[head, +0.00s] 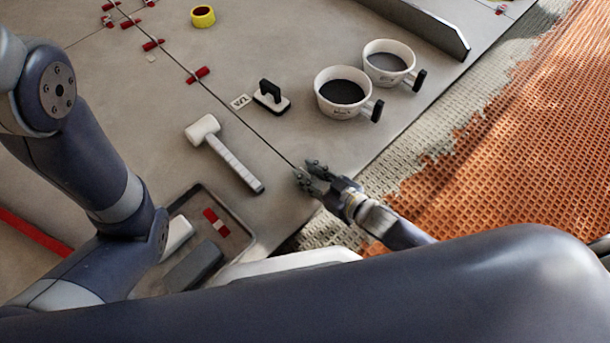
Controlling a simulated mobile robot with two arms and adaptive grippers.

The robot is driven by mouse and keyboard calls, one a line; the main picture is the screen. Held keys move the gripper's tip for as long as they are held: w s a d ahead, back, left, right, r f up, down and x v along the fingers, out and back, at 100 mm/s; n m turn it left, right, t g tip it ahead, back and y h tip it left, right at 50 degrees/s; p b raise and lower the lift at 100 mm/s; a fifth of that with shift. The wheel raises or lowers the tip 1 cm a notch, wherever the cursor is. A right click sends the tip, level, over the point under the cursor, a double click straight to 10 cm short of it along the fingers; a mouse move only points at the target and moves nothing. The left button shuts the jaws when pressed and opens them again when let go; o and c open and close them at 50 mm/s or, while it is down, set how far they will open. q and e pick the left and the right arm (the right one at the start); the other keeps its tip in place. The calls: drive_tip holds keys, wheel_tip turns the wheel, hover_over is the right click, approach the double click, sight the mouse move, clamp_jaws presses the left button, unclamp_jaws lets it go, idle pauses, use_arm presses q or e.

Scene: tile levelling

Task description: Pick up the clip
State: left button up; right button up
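Red and white levelling clips sit along the tile joints at the upper left; the nearest has a red piece (198,75) on the long joint. Another red and white piece (215,222) lies in the dark tray (240,222) at the lower left; I cannot tell whether it is a clip. My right gripper (308,174) is low over the tile edge by the joint's near end. Its fingers look apart, and I see nothing between them. My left arm comes in from the left, but its gripper is out of view.
Yellow tape (203,16) lies at the back. A metal straightedge (425,26) is at upper right. Orange matting (500,155) covers the right.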

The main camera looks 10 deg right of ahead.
clamp_jaws()
drive_tip(key=shift+r, duration=0.2)
idle(0.3)
